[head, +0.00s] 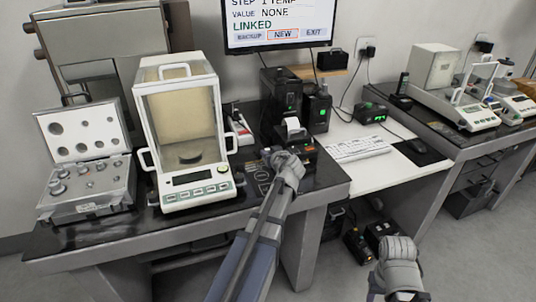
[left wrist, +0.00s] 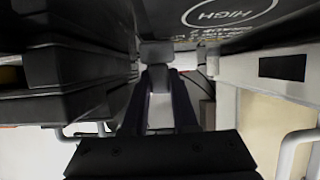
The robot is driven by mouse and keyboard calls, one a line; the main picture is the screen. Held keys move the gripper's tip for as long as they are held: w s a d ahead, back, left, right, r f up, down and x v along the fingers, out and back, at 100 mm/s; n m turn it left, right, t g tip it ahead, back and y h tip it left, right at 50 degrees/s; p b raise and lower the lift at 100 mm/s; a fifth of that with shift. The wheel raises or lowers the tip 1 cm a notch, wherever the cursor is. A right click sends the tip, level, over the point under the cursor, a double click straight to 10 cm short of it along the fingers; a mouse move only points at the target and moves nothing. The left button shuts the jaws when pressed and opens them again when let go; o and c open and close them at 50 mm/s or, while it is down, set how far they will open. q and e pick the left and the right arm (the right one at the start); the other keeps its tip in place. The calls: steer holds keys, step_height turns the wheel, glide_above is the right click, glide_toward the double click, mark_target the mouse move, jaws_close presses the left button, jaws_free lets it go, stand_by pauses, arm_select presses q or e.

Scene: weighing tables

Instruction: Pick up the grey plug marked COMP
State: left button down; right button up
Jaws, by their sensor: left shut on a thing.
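My left gripper (head: 270,155) reaches over the dark table beside the balance and printer. In the left wrist view its two dark fingers (left wrist: 159,72) are closed on a small grey block (left wrist: 157,50), which looks like the grey plug. I cannot read a COMP mark on it. In the head view my own wrist hides most of it, and I cannot tell whether it is clear of the surface below. My right gripper (head: 398,285) hangs low at the lower right, away from the tables; its fingers are not clear.
A glass-sided balance (head: 187,190) stands left of my left gripper, and an open weight case (head: 90,208) stands further left. A small printer (head: 305,150) and black boxes (head: 283,92) are close behind and right. A dark panel marked HIGH (left wrist: 222,15) shows in the left wrist view.

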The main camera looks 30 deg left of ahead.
mark_target(268, 150)
arm_select(q)
step_height(268, 150, up, 10)
steer(key=p, duration=0.9)
steer(key=shift+f, duration=0.1)
